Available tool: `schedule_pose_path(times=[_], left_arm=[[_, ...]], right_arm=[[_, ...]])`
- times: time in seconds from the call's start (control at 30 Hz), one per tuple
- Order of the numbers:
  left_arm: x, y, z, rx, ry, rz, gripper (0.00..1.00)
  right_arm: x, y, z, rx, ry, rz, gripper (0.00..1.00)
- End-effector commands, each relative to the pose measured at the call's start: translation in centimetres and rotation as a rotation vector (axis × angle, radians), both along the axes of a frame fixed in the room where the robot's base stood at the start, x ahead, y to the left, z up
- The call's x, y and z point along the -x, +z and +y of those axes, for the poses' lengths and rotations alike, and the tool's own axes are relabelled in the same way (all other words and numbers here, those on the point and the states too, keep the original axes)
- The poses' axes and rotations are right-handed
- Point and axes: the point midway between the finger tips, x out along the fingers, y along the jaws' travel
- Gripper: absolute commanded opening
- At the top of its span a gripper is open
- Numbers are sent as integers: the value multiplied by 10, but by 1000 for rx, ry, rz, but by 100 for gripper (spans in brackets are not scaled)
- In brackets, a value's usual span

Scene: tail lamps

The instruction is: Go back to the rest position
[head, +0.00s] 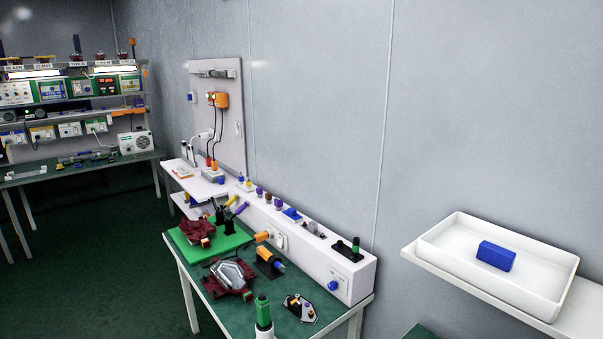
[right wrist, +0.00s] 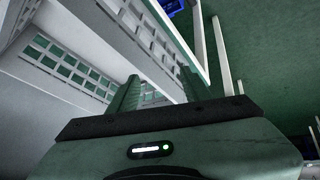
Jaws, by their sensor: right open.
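My right gripper (right wrist: 160,88) shows in the right wrist view, with its two fingers apart and nothing seen between them. No gripper or arm shows in the head view, and my left gripper is in neither view. In the head view, a dark red lamp part with a clear lens (head: 230,274) lies on the green work table (head: 200,310). Another dark red part (head: 199,232) sits on a bright green mat (head: 222,250) on that table.
A white tray (head: 450,250) holding a blue block (head: 496,256) stands on a shelf at the right. A white console (head: 345,268) runs along the table's back. A loaded bench (head: 75,165) stands far left. Slotted pale panels (right wrist: 90,45) lie beyond the right gripper.

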Motion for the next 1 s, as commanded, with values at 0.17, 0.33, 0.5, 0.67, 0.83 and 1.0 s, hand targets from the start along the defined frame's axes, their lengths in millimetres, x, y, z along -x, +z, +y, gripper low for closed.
schedule_pose_path(times=[0.17, 0.33, 0.5, 0.67, 0.83, 1.0], left_arm=[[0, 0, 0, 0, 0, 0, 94], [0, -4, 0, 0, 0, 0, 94], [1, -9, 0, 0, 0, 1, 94], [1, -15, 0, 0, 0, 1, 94], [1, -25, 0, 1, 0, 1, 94], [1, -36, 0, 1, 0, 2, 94]], right_arm=[[57, -17, 13, -84, -49, 184, 49], [74, -48, 20, -113, -66, 271, 49], [65, -99, 21, -110, -63, 286, 49], [63, -158, 22, -108, -61, 308, 49], [74, -248, 22, -103, -57, 343, 49], [109, -350, 17, -95, -52, 384, 49]])
